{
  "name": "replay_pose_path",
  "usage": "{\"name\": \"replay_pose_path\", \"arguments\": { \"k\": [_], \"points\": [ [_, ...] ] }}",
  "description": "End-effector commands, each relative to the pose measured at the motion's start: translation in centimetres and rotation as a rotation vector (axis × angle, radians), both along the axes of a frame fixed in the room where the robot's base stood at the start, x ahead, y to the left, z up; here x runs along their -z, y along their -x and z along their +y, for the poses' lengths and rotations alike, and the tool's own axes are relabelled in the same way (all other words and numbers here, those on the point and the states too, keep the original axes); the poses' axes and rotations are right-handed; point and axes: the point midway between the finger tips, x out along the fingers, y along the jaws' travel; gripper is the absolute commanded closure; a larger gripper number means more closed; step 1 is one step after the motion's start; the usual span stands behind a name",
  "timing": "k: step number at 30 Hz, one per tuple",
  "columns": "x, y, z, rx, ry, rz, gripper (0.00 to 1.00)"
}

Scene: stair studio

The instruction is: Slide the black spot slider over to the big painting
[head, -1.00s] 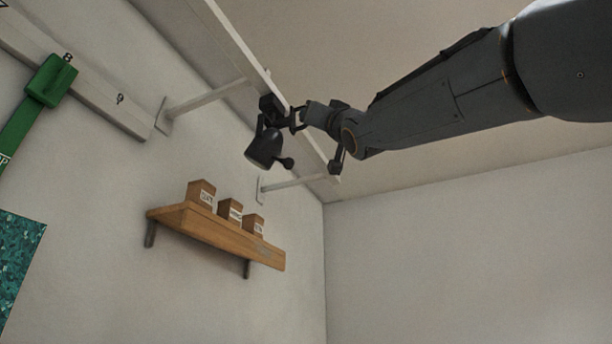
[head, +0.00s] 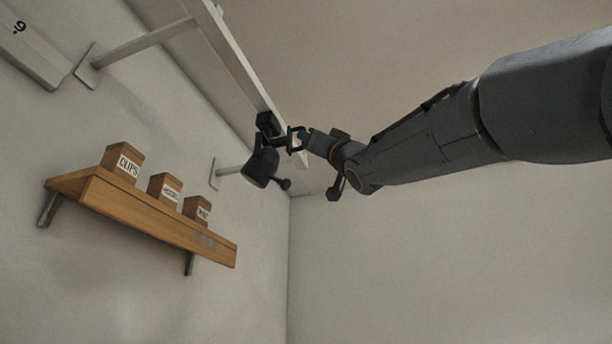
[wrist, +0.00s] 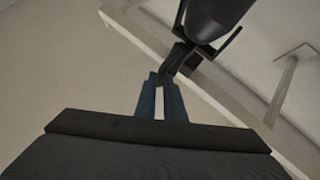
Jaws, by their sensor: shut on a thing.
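The black spot slider (head: 266,123) sits on the pale rail (head: 234,62) near its far end, with its black lamp head (head: 260,168) hanging below. My gripper (head: 301,139) comes from the right and is shut on the slider's handle, a small dark loop beside the block. In the wrist view my gripper's two fingers (wrist: 160,84) reach up to the dark handle, with the lamp head (wrist: 212,16) just beyond. The exact grip is small and partly hidden. No painting shows in the current views.
A wooden wall shelf (head: 145,218) with three labelled boxes, one reading CLIPS (head: 122,162), is below and left of the rail. Brackets (head: 140,47) join the rail to the wall. A pale numbered strip (head: 30,45) is at upper left. The right wall is bare.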

Motion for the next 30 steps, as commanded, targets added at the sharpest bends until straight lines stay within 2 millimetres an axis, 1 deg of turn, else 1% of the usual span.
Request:
{"name": "replay_pose_path", "arguments": {
  "k": [11, 12, 14, 15, 25, 30],
  "points": [
    [-0.2, -0.1, -0.5, 0.006, -0.001, -0.004, 1.0],
    [-0.2, -0.1, -0.5, 0.008, -0.001, -0.004, 0.89],
    [-0.2, -0.1, -0.5, 0.008, -0.001, -0.004, 0.79],
    [-0.2, -0.1, -0.5, 0.008, -0.001, -0.004, 0.72],
    [0.0, -0.1, -0.5, 0.007, 0.0, -0.002, 0.72],
    [1.2, 0.6, -1.1, 0.006, -0.001, -0.003, 0.72]
  ]
}}
